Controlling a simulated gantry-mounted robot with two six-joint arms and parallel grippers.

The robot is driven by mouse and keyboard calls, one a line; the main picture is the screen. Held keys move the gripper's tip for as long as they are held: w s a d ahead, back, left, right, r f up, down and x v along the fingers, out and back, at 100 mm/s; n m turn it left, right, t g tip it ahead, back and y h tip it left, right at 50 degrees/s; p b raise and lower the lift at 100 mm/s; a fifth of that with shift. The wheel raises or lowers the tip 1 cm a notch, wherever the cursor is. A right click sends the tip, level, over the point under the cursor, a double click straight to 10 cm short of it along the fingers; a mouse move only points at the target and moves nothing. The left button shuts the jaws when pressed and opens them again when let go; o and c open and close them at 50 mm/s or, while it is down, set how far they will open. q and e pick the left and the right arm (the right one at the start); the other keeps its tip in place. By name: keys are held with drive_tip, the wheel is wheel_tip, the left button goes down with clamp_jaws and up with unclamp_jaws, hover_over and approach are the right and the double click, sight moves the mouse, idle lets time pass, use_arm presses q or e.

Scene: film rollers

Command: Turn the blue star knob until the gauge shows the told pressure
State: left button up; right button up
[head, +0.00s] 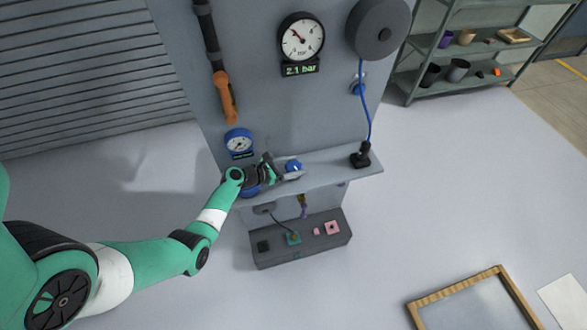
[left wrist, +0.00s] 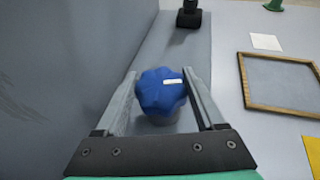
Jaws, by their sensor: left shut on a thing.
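The blue star knob (head: 293,166) stands at the grey shelf of the panel, and a white mark shows on its top in the left wrist view (left wrist: 160,92). My left gripper (head: 284,172) reaches in from the left and is shut on the knob, with one finger on each side of it (left wrist: 161,95). The large round gauge (head: 302,37) has a white dial and a red needle. The display (head: 300,69) under it reads 2.1 bar. My right gripper is in neither view.
A small blue gauge (head: 238,142) sits left of the knob, its display too small to read. An orange-handled pipe (head: 227,97) and a blue hose (head: 366,105) run down the panel. A grey box (head: 266,255) lies below the shelf. A wood-framed board (head: 452,291) lies lower right.

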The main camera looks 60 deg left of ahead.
use_arm(q)
drive_tip(key=shift+f, duration=0.1)
drive_tip(key=o, duration=1.3)
drive_tip(key=shift+o, duration=0.2)
drive_tip(key=shift+s, duration=0.1)
drive_tip(key=shift+s+r+p, duration=0.3)
drive_tip(key=shift+r+p, duration=0.05)
drive_tip(key=p+v, duration=0.1)
drive_tip(key=v, duration=0.2)
drive_tip(key=p+v, duration=0.2)
drive_tip(key=shift+s+r, duration=0.3)
drive_tip(key=shift+r, duration=0.1)
drive_tip(key=p+v, duration=0.1)
drive_tip(key=p, duration=0.1)
drive_tip(key=p+v, duration=0.2)
drive_tip(key=p, duration=0.1)
drive_tip(key=p+v, duration=0.1)
drive_tip(key=p, duration=0.2)
drive_tip(key=shift+s+f, duration=0.15)
drive_tip(key=shift+s, duration=0.35)
